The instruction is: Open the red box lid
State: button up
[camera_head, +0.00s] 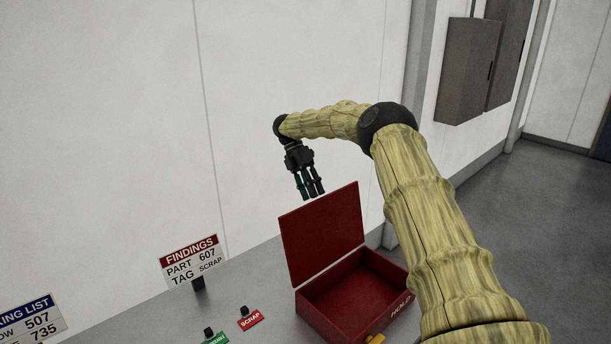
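The red box (365,317) sits on the grey bench at the lower middle, with a "HOLD" label on its front. Its red lid (322,235) stands raised, close to upright, at the back left of the box. The inside of the box is visible and looks empty, though my arm covers part of its right side. My gripper (311,194) hangs just above the top edge of the lid, fingers pointing down. It seems apart from the lid. Nothing shows between the fingers, but how far they are spread is too small to tell.
A yellow piece (376,339) shows at the box's front, cut by the frame edge. A red SCRAP tag (250,320) and a green tag (215,339) lie left of the box. A FINDINGS sign (193,262) stands by the wall. Grey cabinets (468,70) hang at upper right.

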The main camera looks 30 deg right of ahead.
jog(key=v, duration=0.6)
jog(key=shift+w+r, duration=0.2)
jog(key=shift+r, duration=0.1)
jog(key=shift+c, duration=0.2)
